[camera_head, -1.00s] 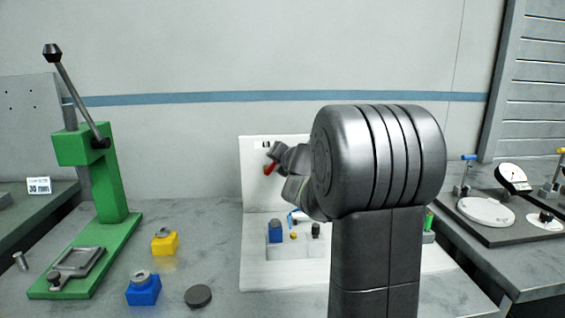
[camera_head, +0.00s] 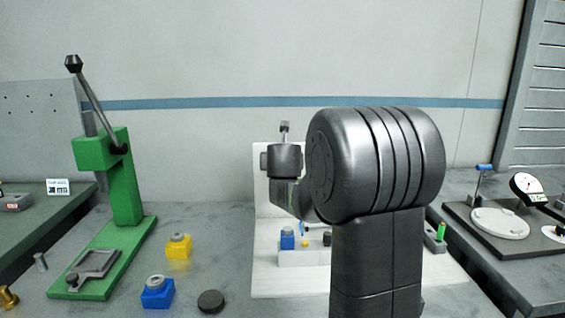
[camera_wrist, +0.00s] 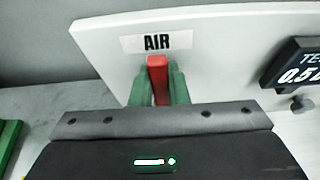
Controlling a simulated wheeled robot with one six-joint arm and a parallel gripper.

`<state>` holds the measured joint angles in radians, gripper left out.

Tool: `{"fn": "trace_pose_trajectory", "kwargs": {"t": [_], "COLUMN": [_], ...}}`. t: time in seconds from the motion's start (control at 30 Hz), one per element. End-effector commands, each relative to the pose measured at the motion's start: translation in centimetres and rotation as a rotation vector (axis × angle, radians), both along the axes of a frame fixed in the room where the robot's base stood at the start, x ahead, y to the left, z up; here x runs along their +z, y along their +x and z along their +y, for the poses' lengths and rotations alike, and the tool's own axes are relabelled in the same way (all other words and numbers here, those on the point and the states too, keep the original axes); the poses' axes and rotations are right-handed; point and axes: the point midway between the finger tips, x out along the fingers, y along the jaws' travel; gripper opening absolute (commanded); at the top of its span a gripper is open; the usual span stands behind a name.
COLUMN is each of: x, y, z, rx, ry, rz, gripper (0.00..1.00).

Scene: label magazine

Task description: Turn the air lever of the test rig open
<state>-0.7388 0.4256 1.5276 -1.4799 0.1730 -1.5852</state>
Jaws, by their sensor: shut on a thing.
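The red air lever (camera_wrist: 158,76) stands just below the "AIR" label (camera_wrist: 157,42) on the white panel of the test rig (camera_wrist: 215,60) in the wrist view. My gripper (camera_wrist: 158,88) has its green fingers on both sides of the lever and is shut on it. The lever points along the fingers in that view; its lower part is hidden by my gripper body. In the head view my wrist covers the lever and most of the panel, and the rig's white base (camera_head: 285,283) shows below.
A dark display (camera_wrist: 300,68) sits right of the lever in the wrist view. In the head view, a green press (camera_head: 122,190), a yellow block (camera_head: 178,247), a blue block (camera_head: 157,293) and a dark disc (camera_head: 210,301) stand left of the rig. A dial gauge (camera_head: 526,187) stands right.

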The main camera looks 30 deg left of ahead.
Motion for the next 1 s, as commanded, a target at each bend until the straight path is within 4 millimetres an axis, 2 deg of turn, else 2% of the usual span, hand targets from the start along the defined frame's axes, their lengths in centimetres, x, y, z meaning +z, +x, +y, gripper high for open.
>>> {"fn": "trace_pose_trajectory", "kwargs": {"t": [0.53, 0.57, 0.63, 1.0], "x": [-0.16, -0.16, -0.16, 0.12], "y": [-0.08, -0.08, -0.08, -0.32], "z": [0.13, 0.13, 0.12, -0.04], "rx": [0.001, 0.001, 0.001, 0.000], "ry": [-0.021, -0.021, -0.021, -0.018], "rz": [-0.011, -0.011, -0.011, -0.011], "gripper": [0.00, 0.20, 0.34, 0.36]}}
